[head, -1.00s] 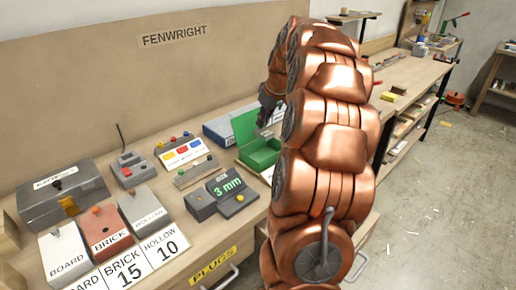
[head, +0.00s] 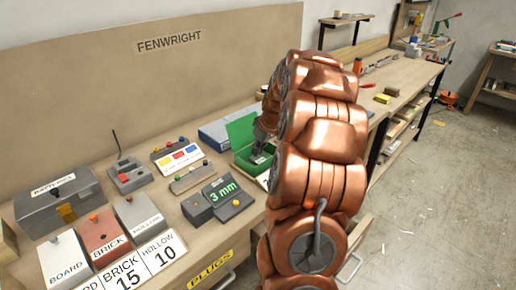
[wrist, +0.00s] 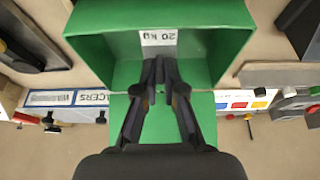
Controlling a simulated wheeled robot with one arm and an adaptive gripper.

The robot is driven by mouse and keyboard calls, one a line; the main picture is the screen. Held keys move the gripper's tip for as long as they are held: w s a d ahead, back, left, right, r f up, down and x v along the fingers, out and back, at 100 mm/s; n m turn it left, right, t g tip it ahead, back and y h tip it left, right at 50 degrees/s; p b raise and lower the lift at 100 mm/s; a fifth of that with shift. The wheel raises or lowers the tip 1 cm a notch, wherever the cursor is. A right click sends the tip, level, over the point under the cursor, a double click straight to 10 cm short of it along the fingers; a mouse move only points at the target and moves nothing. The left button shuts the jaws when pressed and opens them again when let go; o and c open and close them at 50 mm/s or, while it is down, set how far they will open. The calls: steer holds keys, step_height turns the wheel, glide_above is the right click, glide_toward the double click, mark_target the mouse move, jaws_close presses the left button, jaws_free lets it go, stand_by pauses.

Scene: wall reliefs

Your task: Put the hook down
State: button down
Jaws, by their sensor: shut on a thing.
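A green box (head: 244,163) with its lid raised stands on the bench, left of my arm. In the wrist view the open green box (wrist: 90,45) fills the top middle, with a white 20 KG label inside. My gripper (wrist: 161,72) points into the box, its dark fingers close together. In the head view my gripper (head: 259,148) is low at the box's opening. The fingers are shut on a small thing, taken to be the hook. It is mostly hidden between the fingertips, and I cannot tell whether it touches the box floor.
A blue and white box (head: 214,132) stands close behind the green box. A grey 3 mm gauge (head: 228,195), a button panel (head: 180,155) and a grey case (head: 58,200) stand to the left. BOARD, BRICK and HOLLOW blocks (head: 103,236) line the front edge.

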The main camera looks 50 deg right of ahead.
steer(key=shift+f, duration=0.15)
steer(key=c, duration=1.3)
jaws_free()
steer(key=shift+o, duration=0.2)
steer(key=shift+r, duration=0.45)
steer(key=b+v, duration=0.2)
steer(key=v, duration=0.9)
steer(key=shift+s+r+b, duration=0.15)
steer(key=shift+s+b, duration=0.1)
steer(key=shift+b, duration=0.15)
